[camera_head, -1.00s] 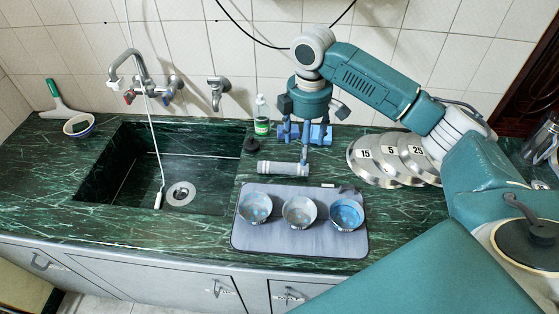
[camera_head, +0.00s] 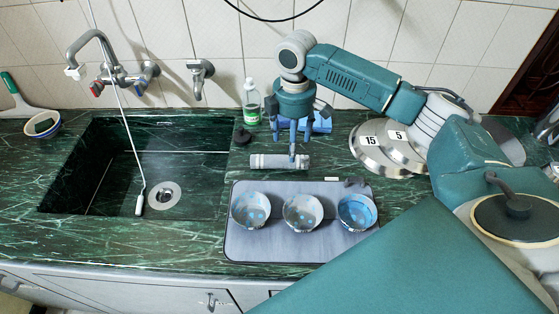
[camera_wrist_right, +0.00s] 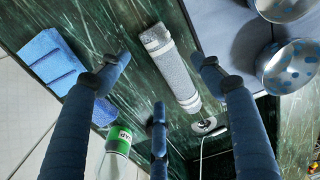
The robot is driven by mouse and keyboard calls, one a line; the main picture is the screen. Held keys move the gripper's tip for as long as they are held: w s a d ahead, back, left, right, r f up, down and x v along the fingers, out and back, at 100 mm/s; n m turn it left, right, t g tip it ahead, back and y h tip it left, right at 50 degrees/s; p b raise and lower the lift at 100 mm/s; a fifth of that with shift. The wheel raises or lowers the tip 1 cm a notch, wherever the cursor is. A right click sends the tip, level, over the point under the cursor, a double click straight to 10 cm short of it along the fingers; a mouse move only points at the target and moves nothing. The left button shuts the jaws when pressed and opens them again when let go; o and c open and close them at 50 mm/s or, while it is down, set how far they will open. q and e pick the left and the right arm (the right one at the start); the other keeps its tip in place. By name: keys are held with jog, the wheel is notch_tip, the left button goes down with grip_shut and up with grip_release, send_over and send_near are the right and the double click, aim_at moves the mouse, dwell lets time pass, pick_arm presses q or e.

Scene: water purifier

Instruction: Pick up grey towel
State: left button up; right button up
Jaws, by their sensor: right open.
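In the wrist view the right gripper (camera_wrist_right: 163,60) is open, with nothing held. I cannot tell whether a finger touches the towel. My left gripper is not in view.
A grey mat (camera_head: 290,250) with three bowls lies just in front. A blue block (camera_wrist_right: 50,62) and a green-labelled bottle (camera_head: 251,103) stand behind. Numbered metal discs (camera_head: 375,163) lie to the right, and the sink (camera_head: 110,185) is to the left.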

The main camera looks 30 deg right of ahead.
aim_at(280, 162)
jog(key=shift+a+f+p, duration=0.2)
jog(key=shift+f+p, duration=0.15)
jog(key=shift+f, duration=1.25)
jog(key=shift+a+f+p, duration=0.2)
jog(key=shift+f+p, duration=0.1)
jog(key=shift+f, duration=1.3)
jog(key=shift+w, duration=0.1)
jog(key=c, duration=1.2)
